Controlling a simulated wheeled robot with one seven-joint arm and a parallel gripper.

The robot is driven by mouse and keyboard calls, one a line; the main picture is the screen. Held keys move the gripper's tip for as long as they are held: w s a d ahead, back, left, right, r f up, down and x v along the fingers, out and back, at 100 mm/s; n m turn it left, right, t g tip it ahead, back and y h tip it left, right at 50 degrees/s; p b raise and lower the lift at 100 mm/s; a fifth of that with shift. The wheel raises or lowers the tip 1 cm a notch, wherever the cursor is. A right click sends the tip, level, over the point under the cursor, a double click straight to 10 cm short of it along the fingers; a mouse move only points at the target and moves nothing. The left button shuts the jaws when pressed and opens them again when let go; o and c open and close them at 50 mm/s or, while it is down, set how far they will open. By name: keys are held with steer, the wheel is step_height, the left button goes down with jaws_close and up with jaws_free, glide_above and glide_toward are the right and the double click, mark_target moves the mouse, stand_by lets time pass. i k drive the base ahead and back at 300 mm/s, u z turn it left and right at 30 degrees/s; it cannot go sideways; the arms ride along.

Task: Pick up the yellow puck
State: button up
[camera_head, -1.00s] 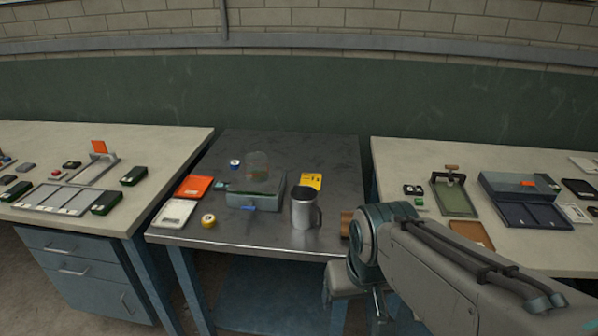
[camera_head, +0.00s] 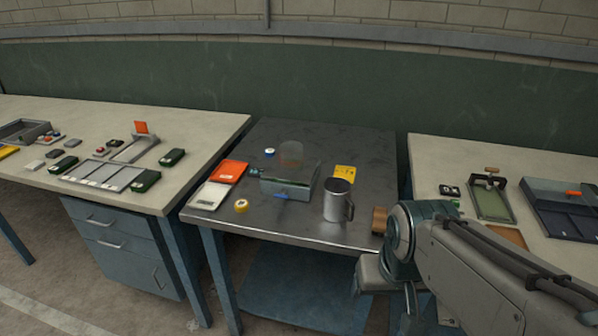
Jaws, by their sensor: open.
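The yellow puck (camera_head: 241,206) is a small round disc with a pale centre. It lies on the dark metal table near its front left, just right of a white device. My gripper (camera_head: 388,292) hangs at the lower right, in front of the table's front edge and well right of the puck. It is open, nothing shows between its jaws, and its fingertips are hard to make out.
Around the puck are an orange pad (camera_head: 229,171), a white device (camera_head: 209,196), a grey-green box (camera_head: 290,186) and a metal mug (camera_head: 339,200). A yellow card (camera_head: 344,173) lies behind the mug. Pale benches (camera_head: 90,185) flank the table, with gaps between.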

mark_target(241, 207)
steer(key=z, duration=0.05)
steer(key=k, duration=0.6)
steer(key=u, duration=0.65)
steer(key=i, duration=0.4)
steer(key=u, duration=0.85)
steer(key=i, duration=1.2)
steer(key=z, duration=0.3)
